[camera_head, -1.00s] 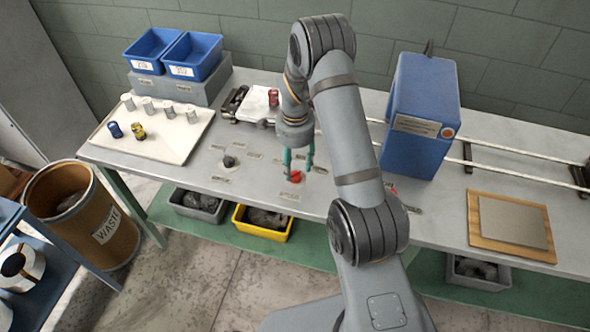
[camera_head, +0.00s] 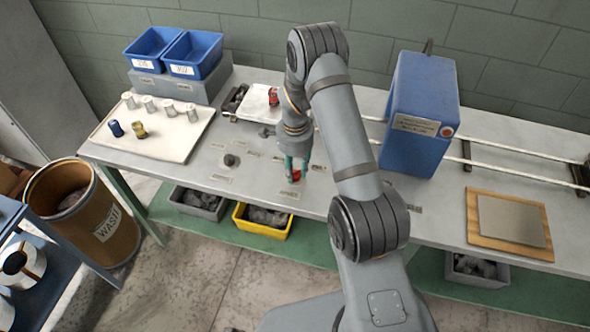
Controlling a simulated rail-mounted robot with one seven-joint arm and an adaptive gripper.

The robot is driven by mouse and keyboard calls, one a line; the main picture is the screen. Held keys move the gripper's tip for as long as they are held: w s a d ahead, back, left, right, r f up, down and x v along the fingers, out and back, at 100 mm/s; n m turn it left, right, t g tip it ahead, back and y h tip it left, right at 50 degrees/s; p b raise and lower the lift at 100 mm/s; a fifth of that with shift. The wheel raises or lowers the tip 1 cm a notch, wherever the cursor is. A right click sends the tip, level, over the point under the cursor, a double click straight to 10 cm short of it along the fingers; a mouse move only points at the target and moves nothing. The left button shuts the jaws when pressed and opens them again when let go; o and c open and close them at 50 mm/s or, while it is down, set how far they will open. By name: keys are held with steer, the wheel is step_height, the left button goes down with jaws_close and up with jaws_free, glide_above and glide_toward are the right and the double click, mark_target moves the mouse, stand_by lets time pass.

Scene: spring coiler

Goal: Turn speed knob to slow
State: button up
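A small red knob (camera_head: 296,176) sits on the grey bench, partly hidden by my fingers. My gripper (camera_head: 296,174) points down over it, with one teal finger on each side. The fingers are apart, but I cannot see whether they touch the knob. A dark round knob (camera_head: 230,160) stands to the left on the bench, clear of my gripper. Small labels lie around both knobs, too small to read, so I cannot tell which knob is for speed or which setting is slow.
A white tray (camera_head: 165,150) with several small cylinders and spools is at left. Blue bins (camera_head: 195,55) stand behind it. A blue machine housing (camera_head: 418,115) on rails (camera_head: 520,177) is to the right, then a wooden board (camera_head: 480,237). My arm hides part of the bench.

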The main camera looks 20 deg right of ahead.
steer(key=c, duration=0.6)
steer(key=shift+f+n+b, duration=0.1)
steer(key=shift+n+b, duration=0.2)
steer(key=shift+b, duration=0.1)
steer(key=n+b, duration=0.2)
steer(key=shift+f+n, duration=0.1)
steer(key=shift+n, duration=0.3)
steer(key=n+b, duration=0.2)
steer(key=n, duration=0.2)
steer(key=shift+n+b, duration=0.3)
steer(key=shift+b, duration=0.05)
steer(key=n+b, duration=0.1)
steer(key=n, duration=0.4)
steer(key=shift+b, duration=0.4)
steer(key=shift+r+n+b, duration=0.2)
steer(key=shift+n+b, duration=0.15)
steer(key=shift+n, duration=2.05)
steer(key=o, duration=1.2)
